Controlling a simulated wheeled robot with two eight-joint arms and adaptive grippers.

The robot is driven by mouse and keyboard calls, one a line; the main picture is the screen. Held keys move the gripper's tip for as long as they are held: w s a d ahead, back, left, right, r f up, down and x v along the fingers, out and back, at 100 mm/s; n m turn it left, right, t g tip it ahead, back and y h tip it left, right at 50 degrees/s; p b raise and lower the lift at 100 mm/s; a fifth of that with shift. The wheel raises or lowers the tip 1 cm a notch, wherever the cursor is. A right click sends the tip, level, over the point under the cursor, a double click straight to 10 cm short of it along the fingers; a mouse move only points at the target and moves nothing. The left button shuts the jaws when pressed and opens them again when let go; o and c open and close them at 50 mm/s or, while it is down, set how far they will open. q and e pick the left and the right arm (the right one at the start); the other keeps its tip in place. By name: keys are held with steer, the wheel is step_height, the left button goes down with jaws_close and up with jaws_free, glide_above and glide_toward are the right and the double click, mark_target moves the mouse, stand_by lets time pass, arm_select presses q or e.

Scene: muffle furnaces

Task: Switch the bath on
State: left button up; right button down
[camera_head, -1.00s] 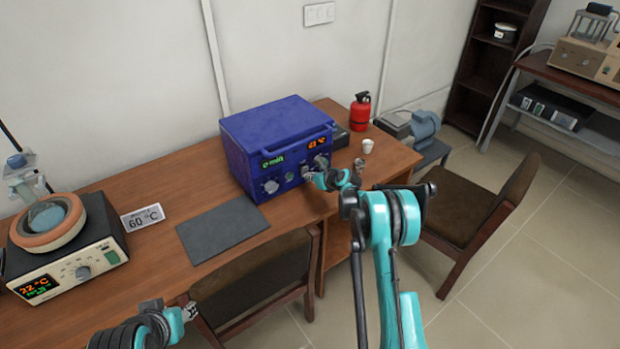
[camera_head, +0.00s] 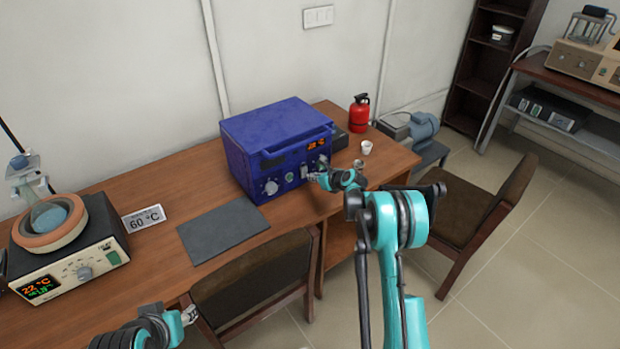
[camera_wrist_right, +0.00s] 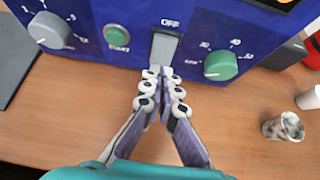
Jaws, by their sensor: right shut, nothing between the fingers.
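A blue box-shaped device (camera_head: 275,140) stands on the wooden desk, with knobs and an orange readout on its front. In the right wrist view, its grey rocker switch (camera_wrist_right: 163,48) has "OFF" printed above it. My right gripper (camera_wrist_right: 160,76) is shut and empty, its fingertips at the switch's lower end; contact is unclear. In the head view, the right gripper (camera_head: 316,178) is at the device's front. A heating bath (camera_head: 75,265) with a round bowl and flask stands at the left, its display lit at 22 °C. My left gripper (camera_head: 188,315) is low at the left, its fingers unclear.
A green START button (camera_wrist_right: 117,38) and a green knob (camera_wrist_right: 221,65) flank the switch. A grey mat (camera_head: 222,232) and a 60 °C sign (camera_head: 144,218) lie between the devices. Cups (camera_head: 366,147) stand to the right. Chairs (camera_head: 255,280) stand before the desk.

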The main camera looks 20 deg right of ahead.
arm_select(q)
steer(key=r+p, duration=0.2)
steer(key=shift+s+r+p, duration=0.35)
steer(key=shift+s+p, duration=0.05)
arm_select(e)
steer(key=v, duration=1.1)
steer(key=shift+r, duration=0.2)
steer(key=shift+s+a, duration=0.1)
steer(key=shift+s, duration=0.05)
